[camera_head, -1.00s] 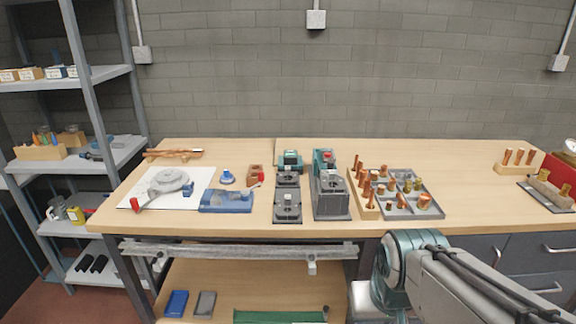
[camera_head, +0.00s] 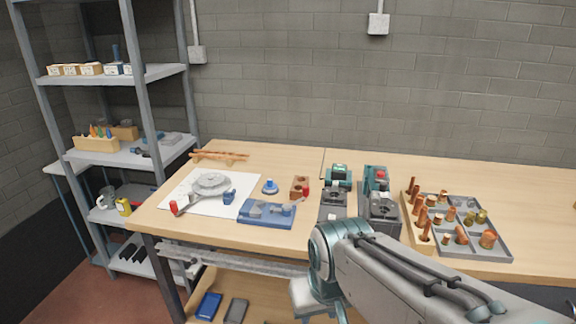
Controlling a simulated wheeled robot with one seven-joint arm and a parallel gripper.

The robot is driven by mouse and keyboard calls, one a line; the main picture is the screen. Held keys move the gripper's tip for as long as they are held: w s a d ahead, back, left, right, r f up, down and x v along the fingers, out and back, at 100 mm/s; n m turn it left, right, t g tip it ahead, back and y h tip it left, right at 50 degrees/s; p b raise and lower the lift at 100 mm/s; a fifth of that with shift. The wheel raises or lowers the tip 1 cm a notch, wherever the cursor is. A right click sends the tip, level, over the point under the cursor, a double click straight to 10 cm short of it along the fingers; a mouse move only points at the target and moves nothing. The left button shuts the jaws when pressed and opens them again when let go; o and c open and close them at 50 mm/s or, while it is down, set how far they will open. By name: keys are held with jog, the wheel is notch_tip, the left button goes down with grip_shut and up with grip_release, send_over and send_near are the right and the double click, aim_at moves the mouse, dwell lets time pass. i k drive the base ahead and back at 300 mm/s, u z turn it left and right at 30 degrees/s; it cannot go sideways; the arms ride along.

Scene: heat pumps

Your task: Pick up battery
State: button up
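No object is clearly marked as the battery. A teal and dark block (camera_head: 338,174) stands at the back of a dark grey unit (camera_head: 333,207) on the workbench. To its right, a taller teal block (camera_head: 375,176) with a red top stands behind a second grey unit (camera_head: 383,207). Either block could be the battery; I cannot tell. My gripper is not visible.
The wooden workbench (camera_head: 530,183) holds a blue fixture (camera_head: 267,213), a white sheet (camera_head: 190,208), and a tray (camera_head: 490,245) beside several copper fittings. A metal shelf rack (camera_head: 143,110) stands at the left. A blue slab (camera_head: 208,305) and a grey slab (camera_head: 236,310) lie on the lower shelf.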

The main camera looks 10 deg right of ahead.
aim_at(340, 170)
jog(key=z, duration=0.1)
jog(key=i, duration=1.05)
jog(key=z, duration=0.75)
